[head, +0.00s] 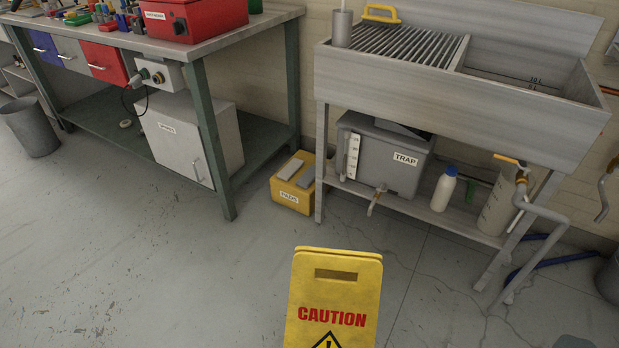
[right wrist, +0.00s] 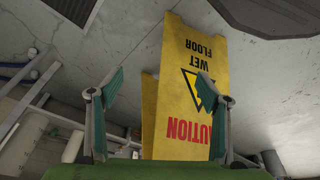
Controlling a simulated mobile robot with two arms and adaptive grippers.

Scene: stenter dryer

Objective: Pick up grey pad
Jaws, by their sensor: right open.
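A yellow box labelled "PADS" (head: 289,197) stands on the floor between the workbench and the sink. Two flat grey pads lie at its top, a lighter one (head: 290,169) on the left and a darker one (head: 306,177) on the right. My right gripper (right wrist: 162,77) shows in the right wrist view with its two fingers wide apart and nothing between them. The yellow caution sign is seen beyond the fingers. The pads cannot be made out in the right wrist view. My left gripper is in neither view.
The caution sign (head: 334,300) stands on the floor in front of the box. A workbench (head: 205,130) is at left with a white cabinet (head: 190,140) beneath. A sink (head: 450,100) is at right, with a grey trap tank (head: 385,160) on its lower shelf.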

